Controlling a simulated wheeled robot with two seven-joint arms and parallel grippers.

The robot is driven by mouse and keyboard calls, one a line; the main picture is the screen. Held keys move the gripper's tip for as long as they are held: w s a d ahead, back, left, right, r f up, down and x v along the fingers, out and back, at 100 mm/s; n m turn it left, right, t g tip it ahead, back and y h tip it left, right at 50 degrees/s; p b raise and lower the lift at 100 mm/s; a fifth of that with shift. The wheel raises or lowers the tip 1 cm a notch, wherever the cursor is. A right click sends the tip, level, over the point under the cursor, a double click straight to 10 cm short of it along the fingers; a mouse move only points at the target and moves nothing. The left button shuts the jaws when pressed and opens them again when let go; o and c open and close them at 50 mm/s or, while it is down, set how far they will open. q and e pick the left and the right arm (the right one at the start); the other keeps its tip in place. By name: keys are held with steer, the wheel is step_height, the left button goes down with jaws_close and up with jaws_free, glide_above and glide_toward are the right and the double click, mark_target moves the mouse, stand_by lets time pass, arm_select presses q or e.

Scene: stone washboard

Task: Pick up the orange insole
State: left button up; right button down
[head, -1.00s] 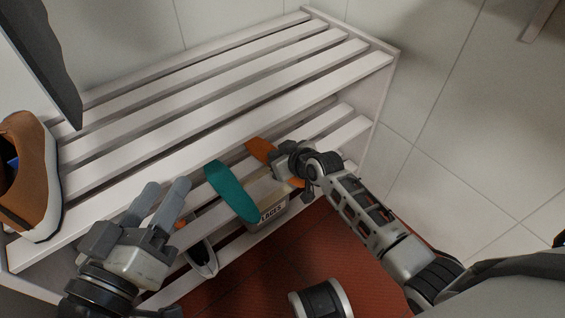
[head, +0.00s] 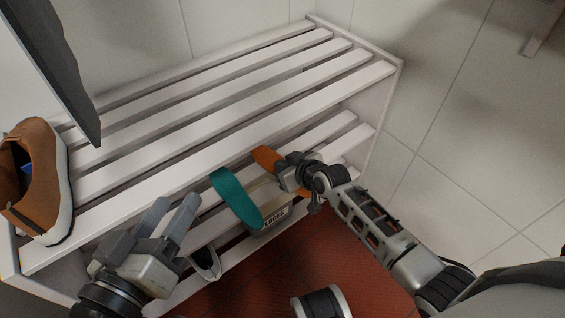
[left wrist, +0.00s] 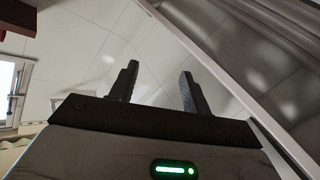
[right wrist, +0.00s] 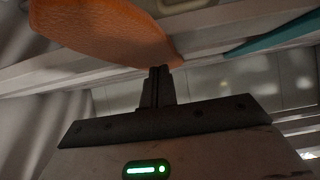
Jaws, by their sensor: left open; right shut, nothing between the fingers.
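The orange insole (head: 265,157) lies on the lower shelf of the rack in the head view, partly hidden by my right gripper. It shows large at the top of the right wrist view (right wrist: 100,30). My right gripper (head: 281,176) is shut and empty. In the right wrist view its closed fingertips (right wrist: 160,72) are at the insole's narrower end; I cannot tell whether they touch it. My left gripper (head: 172,207) is open and empty, near the rack's front edge. Its spread fingers also show in the left wrist view (left wrist: 158,78).
A teal insole (head: 236,198) is left of my right gripper, over a small labelled box (head: 272,219). A brown shoe (head: 38,165) stands on the white slatted rack (head: 240,100) at the left. A dark-and-white shoe (head: 206,264) sits low down. The upper slats are mostly clear.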

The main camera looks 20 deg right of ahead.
steer(key=shift+s+r+p, duration=0.2)
steer(key=shift+r+p, duration=0.1)
steer(key=shift+p, duration=0.2)
arm_select(q)
step_height(320, 180, up, 2)
steer(key=shift+w+r, duration=0.1)
steer(key=shift+w, duration=0.05)
arm_select(e)
steer(key=shift+w, duration=0.1)
